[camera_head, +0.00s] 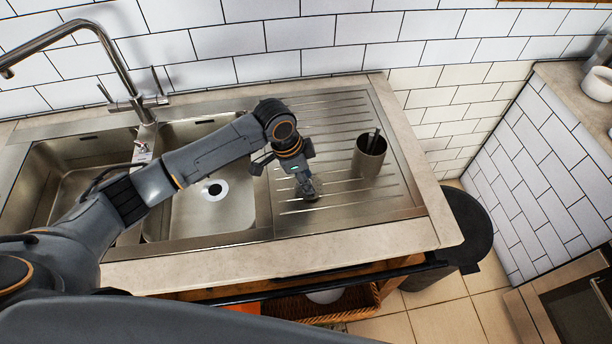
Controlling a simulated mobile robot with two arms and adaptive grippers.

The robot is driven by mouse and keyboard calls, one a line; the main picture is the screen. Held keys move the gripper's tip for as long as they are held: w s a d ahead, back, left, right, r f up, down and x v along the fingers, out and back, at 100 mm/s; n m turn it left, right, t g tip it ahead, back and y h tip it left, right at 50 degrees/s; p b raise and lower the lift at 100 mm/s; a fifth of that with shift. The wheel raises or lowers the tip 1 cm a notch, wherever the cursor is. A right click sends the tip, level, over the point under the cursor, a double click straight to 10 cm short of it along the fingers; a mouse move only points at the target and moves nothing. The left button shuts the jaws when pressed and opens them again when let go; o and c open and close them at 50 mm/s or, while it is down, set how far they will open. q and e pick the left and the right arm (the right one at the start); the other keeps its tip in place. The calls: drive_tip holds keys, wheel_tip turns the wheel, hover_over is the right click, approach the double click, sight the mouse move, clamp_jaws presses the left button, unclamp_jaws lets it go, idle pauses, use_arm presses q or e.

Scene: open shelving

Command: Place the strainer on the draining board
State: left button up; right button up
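The draining board (335,110) is the ribbed steel area to the right of the sink bowls. My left arm reaches in from the left across the sink. My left gripper (302,186) points down over the left-middle part of the board. A small grey, shiny shape shows at its fingertips, low over or touching the board. I cannot tell whether this is the strainer or only the fingers, nor whether the gripper is open or shut. No strainer can be clearly made out elsewhere. My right gripper is not in view.
A steel cup (369,158) with dark utensils stands on the board, right of my gripper. A tall faucet (112,62) rises behind the bowls. A dark bin (464,229) stands beyond the counter's right end.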

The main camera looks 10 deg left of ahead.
use_arm(q)
drive_tip(key=shift+r, duration=0.25)
drive_tip(key=b+v, duration=0.1)
drive_tip(key=v, duration=1)
drive_tip(key=shift+r, duration=0.35)
drive_tip(key=shift+s+a+f, duration=0.1)
drive_tip(key=shift+s, duration=0.05)
